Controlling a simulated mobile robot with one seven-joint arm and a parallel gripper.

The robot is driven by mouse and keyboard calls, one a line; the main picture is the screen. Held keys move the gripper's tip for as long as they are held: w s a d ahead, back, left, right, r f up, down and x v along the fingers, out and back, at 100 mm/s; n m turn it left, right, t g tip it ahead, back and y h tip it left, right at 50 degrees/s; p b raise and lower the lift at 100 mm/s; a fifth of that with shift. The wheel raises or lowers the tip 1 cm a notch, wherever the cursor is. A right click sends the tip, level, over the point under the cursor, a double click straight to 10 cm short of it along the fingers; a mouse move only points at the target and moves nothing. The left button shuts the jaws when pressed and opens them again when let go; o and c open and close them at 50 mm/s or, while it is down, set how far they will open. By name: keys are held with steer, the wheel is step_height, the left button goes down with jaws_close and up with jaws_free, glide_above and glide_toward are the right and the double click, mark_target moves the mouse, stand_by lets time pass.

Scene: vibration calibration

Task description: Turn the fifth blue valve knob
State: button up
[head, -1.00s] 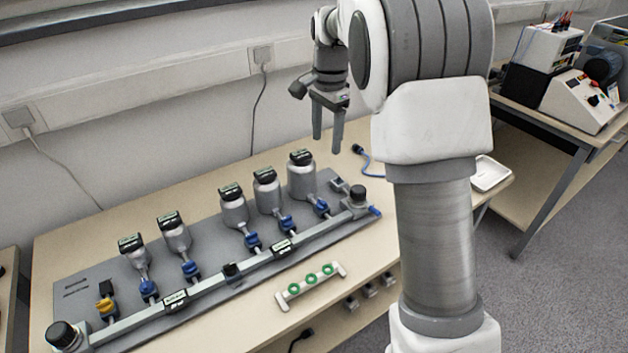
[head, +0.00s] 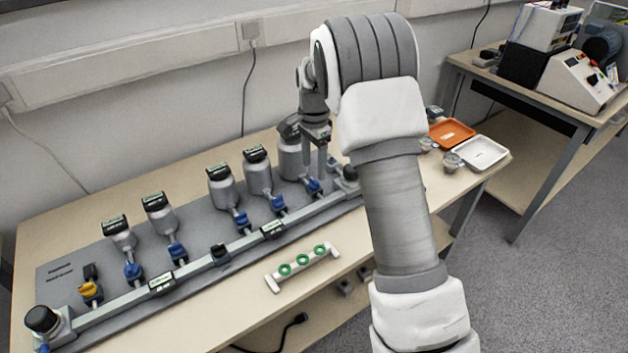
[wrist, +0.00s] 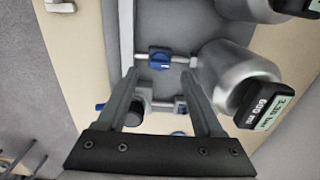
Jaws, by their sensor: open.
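The fifth blue valve knob (head: 315,187) is at the right end of the row of blue knobs, in front of the rightmost grey canister (head: 289,160). In the wrist view the same knob (wrist: 159,60) shows between and just beyond my fingertips, beside that canister (wrist: 232,75) with its lit display. My gripper (head: 314,176) points down over this knob, fingers apart and empty; it also shows in the wrist view (wrist: 158,74). I cannot tell whether the fingertips touch the knob. The other blue knobs, such as the fourth (head: 278,203), are to the left.
The grey rail (head: 215,257) runs along the front of the knobs, with a black knob (head: 42,319) at its left end. A white rack with green rings (head: 302,262) lies in front. An orange tray (head: 451,133) and a white tray (head: 482,153) are at the right.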

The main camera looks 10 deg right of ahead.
mark_target(314, 180)
steer(key=shift+f+b, duration=0.35)
steer(key=shift+f, duration=1.95)
jaws_close()
